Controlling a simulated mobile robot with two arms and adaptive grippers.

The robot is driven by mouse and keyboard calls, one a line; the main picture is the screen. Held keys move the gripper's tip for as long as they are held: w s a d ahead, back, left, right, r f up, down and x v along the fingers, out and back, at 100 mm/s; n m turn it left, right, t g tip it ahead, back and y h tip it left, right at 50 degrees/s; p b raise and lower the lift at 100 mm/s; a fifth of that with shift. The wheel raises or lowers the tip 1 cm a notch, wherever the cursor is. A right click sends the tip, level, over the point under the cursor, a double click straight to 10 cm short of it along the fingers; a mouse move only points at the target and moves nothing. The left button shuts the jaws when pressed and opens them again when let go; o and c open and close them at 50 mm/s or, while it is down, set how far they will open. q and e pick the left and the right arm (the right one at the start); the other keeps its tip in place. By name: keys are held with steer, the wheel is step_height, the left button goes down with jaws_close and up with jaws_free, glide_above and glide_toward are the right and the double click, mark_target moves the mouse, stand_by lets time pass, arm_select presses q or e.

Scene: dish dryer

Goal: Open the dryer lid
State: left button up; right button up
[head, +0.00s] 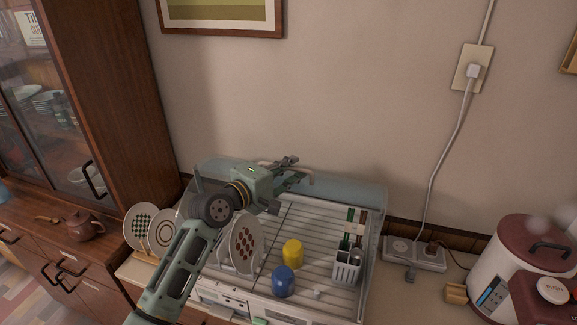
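The dish dryer (333,216) stands on the counter with its slatted rack exposed. Its translucent bluish lid (345,192) is raised at the back of the rack, near the wall. A pale lid handle (311,181) shows at the lid's upper edge, partly hidden by my gripper. My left gripper (291,170) comes in from the lower left, over the rack, and is at the handle. Its fingers look spread apart; whether they touch the handle is not clear. My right gripper is not in view.
In the rack are plates (244,244), a yellow cup (293,253), a blue cup (283,281) and a white utensil basket (346,268). A power strip (415,254) and a rice cooker (513,262) stand to the right. A wooden cabinet (120,110) stands at left.

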arm_select(q)
steer(key=shift+c, duration=0.5)
jaws_close()
steer(key=shift+f, duration=0.1)
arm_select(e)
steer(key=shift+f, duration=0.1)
